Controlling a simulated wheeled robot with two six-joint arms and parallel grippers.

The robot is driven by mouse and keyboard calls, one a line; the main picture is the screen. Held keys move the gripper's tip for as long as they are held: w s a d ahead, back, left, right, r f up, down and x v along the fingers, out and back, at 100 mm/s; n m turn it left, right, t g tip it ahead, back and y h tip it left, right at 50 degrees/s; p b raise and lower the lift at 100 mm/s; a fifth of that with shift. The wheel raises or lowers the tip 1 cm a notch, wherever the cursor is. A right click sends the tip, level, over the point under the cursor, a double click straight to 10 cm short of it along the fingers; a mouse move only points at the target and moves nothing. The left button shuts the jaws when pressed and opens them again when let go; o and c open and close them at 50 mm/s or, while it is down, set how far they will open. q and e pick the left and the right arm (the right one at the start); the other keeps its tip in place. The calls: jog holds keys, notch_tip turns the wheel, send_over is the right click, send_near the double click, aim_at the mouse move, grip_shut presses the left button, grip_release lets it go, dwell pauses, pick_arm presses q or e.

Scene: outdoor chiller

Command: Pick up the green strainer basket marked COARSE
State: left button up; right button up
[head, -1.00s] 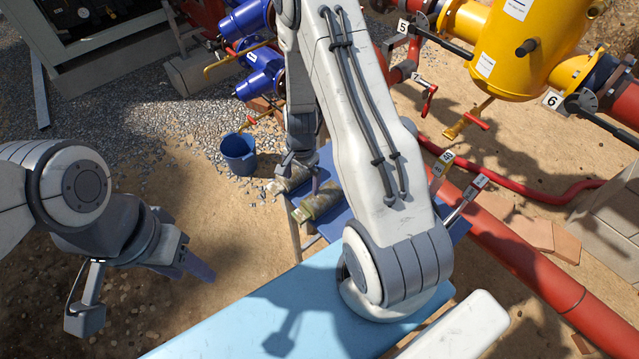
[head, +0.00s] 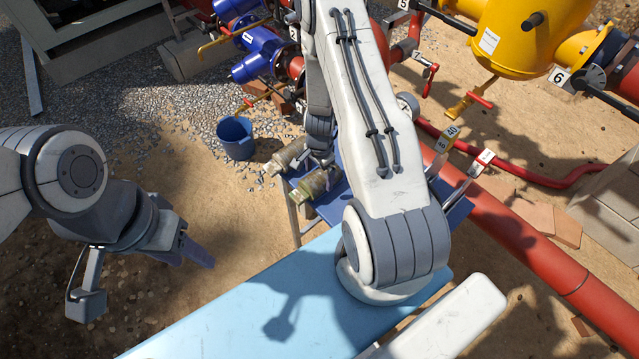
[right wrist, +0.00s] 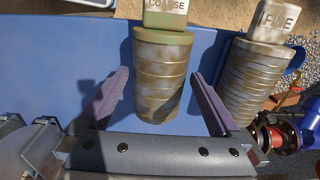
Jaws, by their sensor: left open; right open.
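The green strainer basket marked COARSE (right wrist: 160,75) lies on the blue table. It has a ribbed, stained body, a green rim and a lettered end block, and it shows in the head view as the nearer basket (head: 312,187). My right gripper (right wrist: 158,78) is open, with one finger on each side of the COARSE basket in the right wrist view and visible gaps to both. In the head view my right gripper (head: 322,162) is partly hidden by its arm. My left gripper (head: 195,252) is open and empty over the ground at left.
A paler basket marked FINE (right wrist: 252,80) lies close to the right finger in the right wrist view. A blue bucket (head: 236,138) stands on the gravel. A light blue surface (head: 230,320) lies in front. A red pipe (head: 520,240) runs at right.

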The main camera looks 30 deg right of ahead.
aim_at(320, 175)
notch_tip(320, 175, down, 3)
jog(key=shift+d+f+b, duration=0.1)
jog(key=shift+f+b, duration=0.1)
jog(key=shift+b, duration=0.75)
pick_arm(q)
notch_tip(320, 175, down, 3)
jog(key=shift+r, duration=0.1)
pick_arm(e)
jog(key=shift+r, duration=0.1)
jog(key=c, duration=1.3)
pick_arm(q)
jog(key=shift+r, duration=0.2)
pick_arm(e)
jog(key=shift+w+r, duration=0.1)
jog(key=shift+r, duration=0.1)
